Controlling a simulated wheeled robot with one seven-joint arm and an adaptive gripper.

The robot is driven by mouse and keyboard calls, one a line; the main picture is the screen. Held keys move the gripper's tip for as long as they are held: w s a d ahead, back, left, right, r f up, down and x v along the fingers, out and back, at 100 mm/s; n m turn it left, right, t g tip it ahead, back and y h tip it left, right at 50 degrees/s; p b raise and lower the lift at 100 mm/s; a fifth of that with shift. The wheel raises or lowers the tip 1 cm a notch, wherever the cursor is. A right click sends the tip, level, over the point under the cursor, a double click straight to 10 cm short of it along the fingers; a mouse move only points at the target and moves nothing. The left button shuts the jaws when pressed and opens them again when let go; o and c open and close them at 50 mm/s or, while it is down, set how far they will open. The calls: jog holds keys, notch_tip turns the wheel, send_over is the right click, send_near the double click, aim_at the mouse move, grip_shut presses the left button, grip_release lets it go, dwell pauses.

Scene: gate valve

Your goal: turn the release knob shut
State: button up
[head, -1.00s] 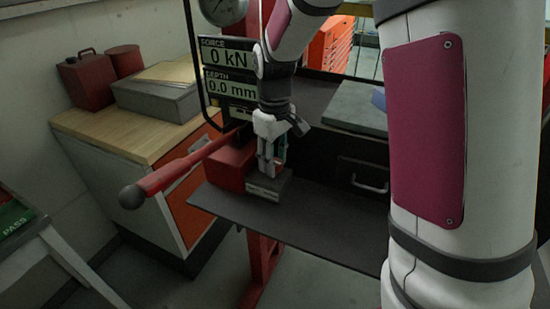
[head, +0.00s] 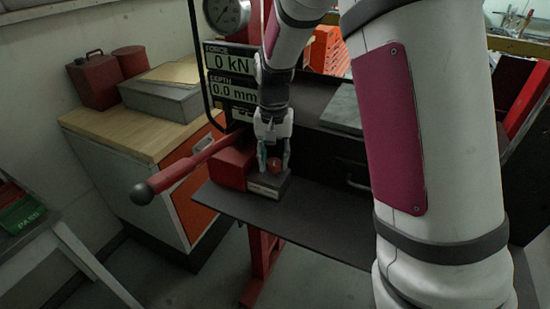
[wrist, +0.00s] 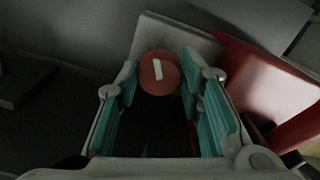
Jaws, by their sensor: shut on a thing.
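The release knob (wrist: 160,72) is a round red knob with a white bar on its top. It sits on a grey block (head: 268,189) beside the red pump body (head: 232,167). In the head view the knob (head: 275,164) shows between the fingers of my gripper (head: 272,165). In the wrist view my gripper (wrist: 159,85) has its teal-padded fingers on either side of the knob, shut on it. The white bar stands close to upright in that picture, tilted slightly.
A red lever (head: 187,166) with a dark ball end reaches out to the left. A display (head: 231,75) reads 0 kN and 0.0 mm, under a round gauge (head: 227,14). The dark shelf (head: 310,222) is bare in front of the block.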

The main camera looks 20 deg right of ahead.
aim_at(274, 162)
jog(key=m+p, duration=0.1)
jog(key=m, duration=0.4)
jog(key=shift+m, duration=0.3)
dwell(0.4)
jog(key=o, duration=1.2)
jog(key=shift+c, duration=0.2)
jog(key=shift+r, duration=0.1)
notch_tip(274, 162, up, 12)
